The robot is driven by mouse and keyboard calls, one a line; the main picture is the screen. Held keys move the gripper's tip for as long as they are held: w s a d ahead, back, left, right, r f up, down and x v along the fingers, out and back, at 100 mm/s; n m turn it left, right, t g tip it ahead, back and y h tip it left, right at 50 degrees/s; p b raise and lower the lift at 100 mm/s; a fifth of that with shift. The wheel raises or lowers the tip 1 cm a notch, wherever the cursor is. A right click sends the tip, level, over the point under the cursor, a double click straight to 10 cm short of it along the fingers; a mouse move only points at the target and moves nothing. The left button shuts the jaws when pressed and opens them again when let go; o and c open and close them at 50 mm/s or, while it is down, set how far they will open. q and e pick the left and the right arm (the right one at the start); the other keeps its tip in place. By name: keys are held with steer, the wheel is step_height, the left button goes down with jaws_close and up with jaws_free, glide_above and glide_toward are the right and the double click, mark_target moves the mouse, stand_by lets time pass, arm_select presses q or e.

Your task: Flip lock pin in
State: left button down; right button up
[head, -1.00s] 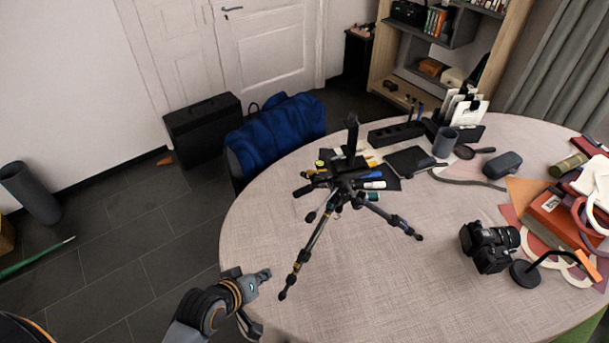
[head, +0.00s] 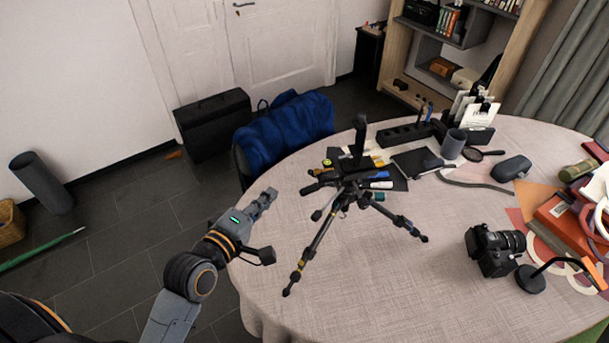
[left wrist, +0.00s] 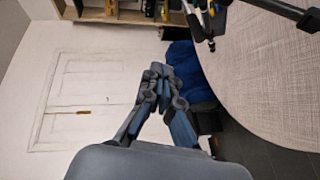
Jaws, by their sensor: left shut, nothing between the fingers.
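A black tripod (head: 318,240) stands on the round table with its legs spread. Its head (head: 359,140) has an upright black part on top. The lock pin is too small to make out. My left gripper (head: 272,193) is shut and empty, left of the tripod and apart from it, near the table's left edge. In the left wrist view the left gripper (left wrist: 160,70) has its fingers together, and parts of the tripod (left wrist: 290,10) show at the top right. My right gripper is not in view.
The light round table (head: 400,285) has bare cloth in front of the tripod. A camera (head: 492,250) and a small black stand (head: 531,278) are at the right. A mug (head: 452,144) and a power strip (head: 404,134) lie behind.

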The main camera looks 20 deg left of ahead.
arm_select(q)
steer(key=p, duration=0.2)
glide_toward(316, 172)
steer(key=w+a, duration=0.3)
steer(key=w, duration=0.2)
steer(key=shift+w+d+f+p, duration=0.35)
steer(key=shift+w+d, duration=0.1)
steer(key=shift+d, duration=0.25)
steer(key=shift+w+d+f+p, duration=0.35)
steer(key=shift+w+d, duration=0.15)
steer(key=shift+d, duration=0.25)
steer(key=shift+r, duration=0.1)
steer(key=shift+w+d+p, duration=0.35)
steer(key=shift+w+d, duration=0.1)
steer(key=shift+d, duration=0.3)
